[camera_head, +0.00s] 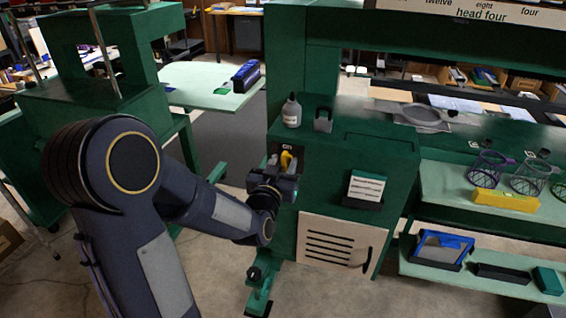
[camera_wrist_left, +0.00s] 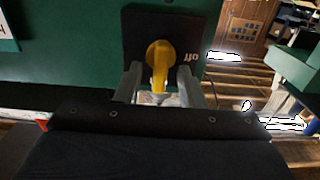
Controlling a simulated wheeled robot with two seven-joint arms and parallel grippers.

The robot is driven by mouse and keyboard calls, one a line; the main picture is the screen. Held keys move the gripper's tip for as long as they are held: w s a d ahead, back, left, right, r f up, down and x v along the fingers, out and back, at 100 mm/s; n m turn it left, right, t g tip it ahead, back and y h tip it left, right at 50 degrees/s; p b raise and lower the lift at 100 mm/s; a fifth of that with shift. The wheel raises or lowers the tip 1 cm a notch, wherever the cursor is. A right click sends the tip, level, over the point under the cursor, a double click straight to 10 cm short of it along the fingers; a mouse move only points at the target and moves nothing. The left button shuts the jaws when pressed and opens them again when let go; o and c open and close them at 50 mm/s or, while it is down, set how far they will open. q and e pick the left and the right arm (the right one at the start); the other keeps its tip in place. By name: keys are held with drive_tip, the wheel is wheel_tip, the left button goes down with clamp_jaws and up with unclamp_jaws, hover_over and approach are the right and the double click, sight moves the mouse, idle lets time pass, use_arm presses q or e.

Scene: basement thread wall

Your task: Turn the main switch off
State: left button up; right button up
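The main switch (camera_head: 286,160) is a yellow rotary knob on the side of the green machine, with an "on" label above it. In the left wrist view the yellow knob (camera_wrist_left: 159,56) sits on a dark plate, its handle pointing to the bottom of the picture. An upside-down "off" label (camera_wrist_left: 191,57) is to its right. My left gripper (camera_head: 280,176) is at the switch and partly hides it. In the left wrist view the left gripper (camera_wrist_left: 161,73) is open, one finger on each side of the handle, with visible gaps. My right gripper is not in view.
The green cabinet (camera_head: 340,238) has a slotted panel and a card holder (camera_head: 364,190). A bottle (camera_head: 292,111) stands on top. Shelves at right hold a yellow box (camera_head: 505,200) and wire baskets. A pale green table (camera_head: 210,84) is behind my left arm.

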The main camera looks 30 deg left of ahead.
use_arm(q)
drive_tip(key=shift+w, duration=0.2)
drive_tip(key=shift+c, duration=0.3)
drive_tip(key=c, duration=0.6)
drive_tip(key=shift+o, duration=0.2)
drive_tip(key=shift+a+f+n+b, duration=0.1)
drive_tip(key=shift+f+n+b, duration=0.1)
drive_tip(key=shift+n+b, duration=0.45)
drive_tip(key=shift+s+a+f+n+b, duration=0.1)
drive_tip(key=shift+a+f+n+b, duration=0.05)
drive_tip(key=shift+n+b, duration=2.8)
drive_tip(key=shift+s+a+f+n+b, duration=0.1)
drive_tip(key=shift+a+f+n+b, duration=0.1)
drive_tip(key=shift+n+b, duration=2.7)
drive_tip(key=shift+a+f+n+b, duration=0.1)
drive_tip(key=shift+a+n+b, duration=0.05)
drive_tip(key=shift+n+b, duration=2.75)
drive_tip(key=shift+b, duration=0.6)
